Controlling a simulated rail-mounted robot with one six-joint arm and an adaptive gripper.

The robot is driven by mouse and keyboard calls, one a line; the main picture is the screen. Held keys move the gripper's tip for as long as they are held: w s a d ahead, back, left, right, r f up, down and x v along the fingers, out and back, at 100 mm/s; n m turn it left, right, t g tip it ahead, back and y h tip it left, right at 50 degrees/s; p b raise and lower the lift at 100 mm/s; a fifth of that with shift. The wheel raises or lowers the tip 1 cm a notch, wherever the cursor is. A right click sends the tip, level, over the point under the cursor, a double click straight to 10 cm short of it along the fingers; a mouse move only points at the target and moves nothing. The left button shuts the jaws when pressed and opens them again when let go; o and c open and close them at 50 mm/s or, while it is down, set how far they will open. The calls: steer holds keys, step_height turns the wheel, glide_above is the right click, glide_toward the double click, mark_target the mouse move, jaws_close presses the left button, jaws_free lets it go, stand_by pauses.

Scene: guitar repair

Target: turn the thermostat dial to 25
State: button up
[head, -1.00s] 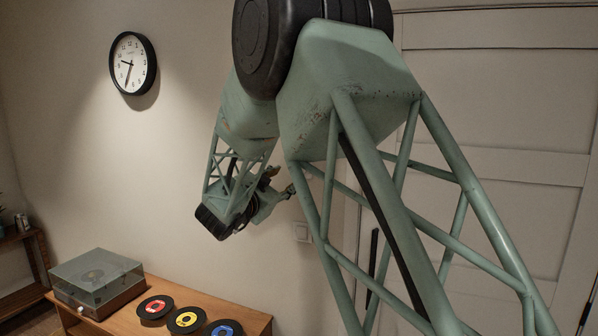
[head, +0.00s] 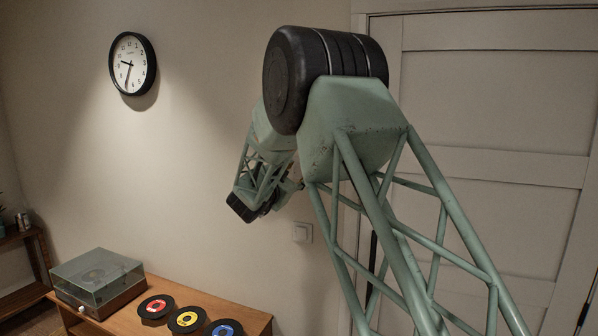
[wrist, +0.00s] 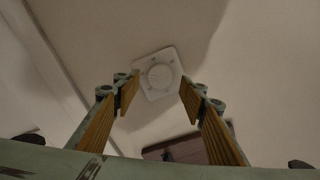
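The thermostat dial (wrist: 159,76) is a round white knob on a pale plate (wrist: 147,91) on the wall, with faint marks around it too small to read. My gripper (wrist: 160,92) is open and empty in the wrist view, its wood-faced fingers spread on either side below the dial plate. The dial lies beyond the fingertips, and I see no contact. In the head view my gripper is mostly hidden behind my arm.
A white panelled door (head: 490,110) stands on the right. A wooden bench (head: 225,309) below holds a turntable (head: 97,283) and red, yellow and blue-labelled records (head: 186,320). A clock (head: 132,64) hangs at upper left. A dark reddish thing (wrist: 183,148) shows low in the wrist view.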

steer(key=shift+x, duration=0.95)
steer(key=shift+c, duration=0.5)
steer(key=c, duration=0.7)
